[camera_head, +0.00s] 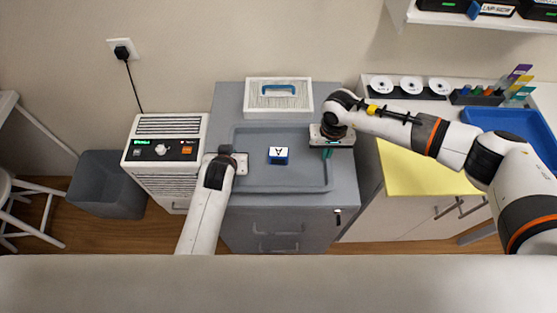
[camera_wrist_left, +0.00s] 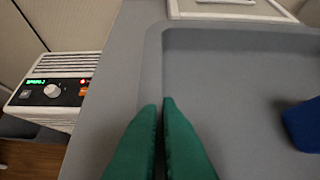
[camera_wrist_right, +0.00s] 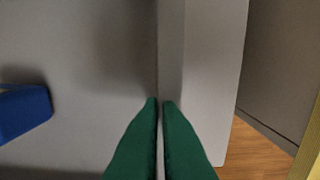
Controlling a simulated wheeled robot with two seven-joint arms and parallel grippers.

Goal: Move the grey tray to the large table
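The grey tray (camera_head: 290,179) lies on top of a grey cabinet (camera_head: 228,98). A blue block with a white "A" label (camera_head: 278,156) sits in the tray. My left gripper (camera_head: 238,163) is at the tray's left rim; in the left wrist view its green fingers (camera_wrist_left: 164,104) are close together with the rim between them. My right gripper (camera_head: 328,152) is at the right rim; in the right wrist view its green fingers (camera_wrist_right: 159,103) are closed about that rim. I cannot tell which furniture is the large table.
A white box with a blue handle (camera_head: 278,99) stands behind the tray. A white heater-like unit (camera_head: 163,151) and a grey bin (camera_head: 102,184) are at left. A counter at right holds a yellow mat (camera_head: 420,171), a blue tray (camera_head: 512,124) and discs (camera_head: 411,84).

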